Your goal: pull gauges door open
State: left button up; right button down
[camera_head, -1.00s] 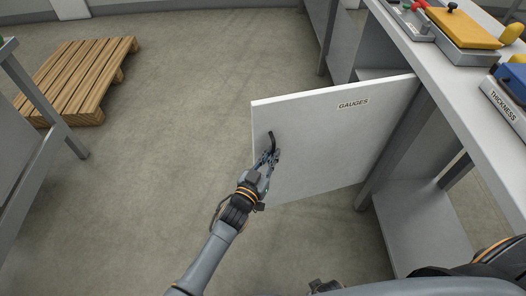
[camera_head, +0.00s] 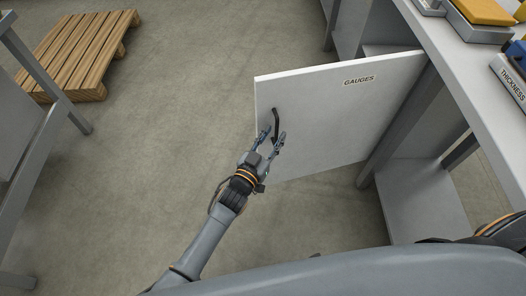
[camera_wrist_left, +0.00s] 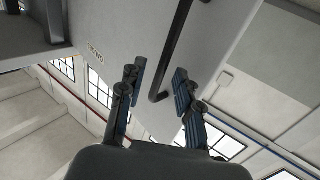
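The white gauges door (camera_head: 335,115), labelled GAUGES, stands swung wide open from the bench and shows in the middle of the head view. Its dark bar handle (camera_head: 276,122) is near the door's free left edge. My left gripper (camera_head: 273,136) is at the lower end of the handle with its fingers spread apart. In the left wrist view the handle (camera_wrist_left: 172,50) runs between the two open fingers (camera_wrist_left: 158,88), and I see a gap on both sides of it. My right gripper is not in view; only dark arm parts show at the right edge.
A wooden pallet (camera_head: 75,52) lies at the upper left. A grey table frame (camera_head: 45,110) stands at the left. The floor between is clear.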

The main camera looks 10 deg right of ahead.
pick_arm(q)
jog(key=v, duration=0.9)
jog(key=shift+s, duration=0.3)
